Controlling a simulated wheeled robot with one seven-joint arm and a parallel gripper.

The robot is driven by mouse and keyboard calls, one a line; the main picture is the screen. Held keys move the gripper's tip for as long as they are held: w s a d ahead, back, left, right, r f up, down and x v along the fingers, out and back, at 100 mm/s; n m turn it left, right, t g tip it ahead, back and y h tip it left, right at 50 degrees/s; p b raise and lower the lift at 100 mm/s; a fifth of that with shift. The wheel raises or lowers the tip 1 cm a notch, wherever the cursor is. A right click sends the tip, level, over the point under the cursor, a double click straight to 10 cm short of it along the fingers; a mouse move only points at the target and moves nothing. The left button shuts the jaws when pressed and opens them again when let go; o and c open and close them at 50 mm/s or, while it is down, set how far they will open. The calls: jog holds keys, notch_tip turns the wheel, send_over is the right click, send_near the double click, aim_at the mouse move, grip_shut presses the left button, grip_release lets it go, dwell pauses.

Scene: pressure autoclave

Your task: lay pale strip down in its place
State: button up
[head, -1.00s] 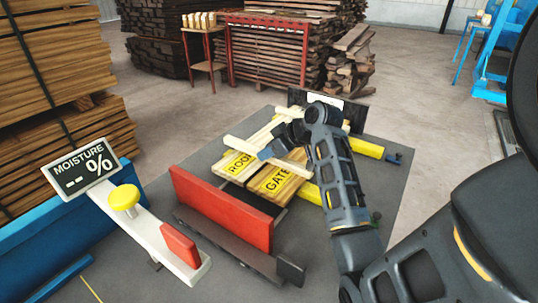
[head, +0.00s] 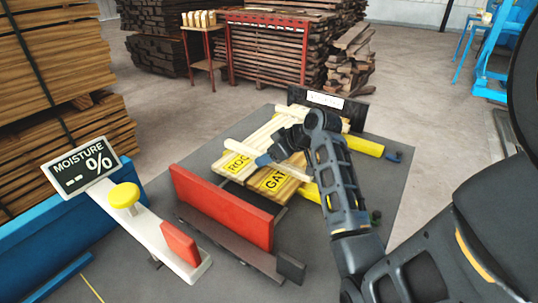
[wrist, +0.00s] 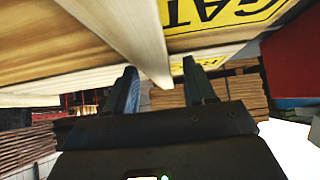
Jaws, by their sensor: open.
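The pale strip (head: 243,148) lies at a slant across the boards on the grey table, its right part hidden behind my gripper in the head view. My gripper (head: 263,161) is low over the boards, fingers apart. In the wrist view the pale strip (wrist: 132,28) runs from the upper left to an end between my open gripper's (wrist: 158,88) two fingers; I see a gap on each side, and cannot tell whether either finger touches it. The board with the yellow GATE label (head: 274,181) is beside the board with the yellow ROOF-like label (head: 237,164), partly covered.
A red block (head: 222,208) stands in front of the boards with a dark rail (head: 228,238) before it. Yellow bars (head: 365,146) lie right of the boards. A dark panel (head: 358,113) stands behind. The moisture gauge (head: 84,165) is at left.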

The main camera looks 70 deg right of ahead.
jog(key=shift+s+r, duration=0.25)
jog(key=shift+r, duration=0.25)
jog(key=v, duration=1.1)
jog(key=shift+s+a+r, duration=0.1)
